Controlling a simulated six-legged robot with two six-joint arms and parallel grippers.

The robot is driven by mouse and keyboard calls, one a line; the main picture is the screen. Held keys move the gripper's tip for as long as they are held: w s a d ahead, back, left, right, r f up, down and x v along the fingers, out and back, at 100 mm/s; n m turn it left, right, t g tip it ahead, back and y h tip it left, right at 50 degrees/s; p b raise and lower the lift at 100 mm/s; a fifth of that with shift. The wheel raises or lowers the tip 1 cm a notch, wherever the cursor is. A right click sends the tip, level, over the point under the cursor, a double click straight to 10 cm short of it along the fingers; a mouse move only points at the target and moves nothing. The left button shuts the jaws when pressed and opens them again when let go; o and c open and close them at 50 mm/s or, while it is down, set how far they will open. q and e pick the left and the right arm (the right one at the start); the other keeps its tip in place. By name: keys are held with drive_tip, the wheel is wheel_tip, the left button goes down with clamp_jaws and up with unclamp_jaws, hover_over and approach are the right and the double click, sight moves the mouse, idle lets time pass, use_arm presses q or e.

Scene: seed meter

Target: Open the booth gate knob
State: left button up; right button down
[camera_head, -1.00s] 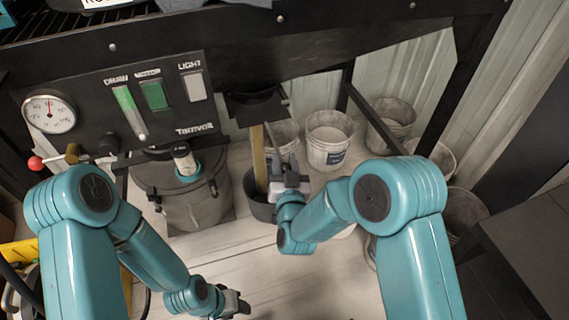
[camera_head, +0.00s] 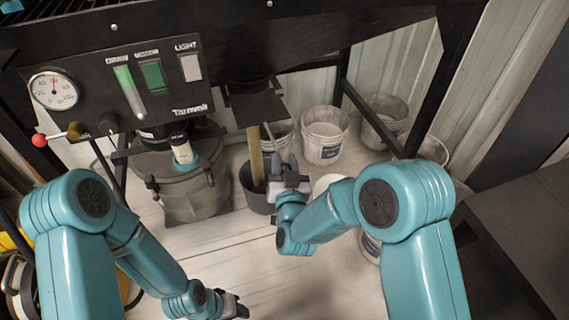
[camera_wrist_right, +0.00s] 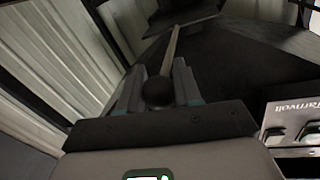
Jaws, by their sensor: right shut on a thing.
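The knob (camera_wrist_right: 158,92) is a dark ball on the end of a thin rod, seen in the right wrist view. My right gripper (camera_wrist_right: 160,88) has its two fingers on either side of the knob and is shut on it. The rod runs up to a dark plate, which shows under the booth in the head view (camera_head: 258,108). In the head view my right gripper (camera_head: 288,172) hides the knob.
A panel with a gauge (camera_head: 53,90) and switches fronts the booth. A grey canister (camera_head: 180,185) stands left of the black bucket. White buckets (camera_head: 323,140) stand behind, near a black frame leg (camera_head: 373,118). The floor in front is fairly clear.

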drive_tip(key=shift+w+r, duration=0.1)
drive_tip(key=c, duration=0.8)
unclamp_jaws()
drive_tip(key=s, duration=0.5)
drive_tip(key=s+d+p, duration=0.1)
drive_tip(key=s, duration=0.4)
drive_tip(key=s+d+p, duration=0.1)
drive_tip(key=s, duration=0.5)
drive_tip(key=shift+s, duration=0.1)
drive_tip(key=shift+a, duration=0.1)
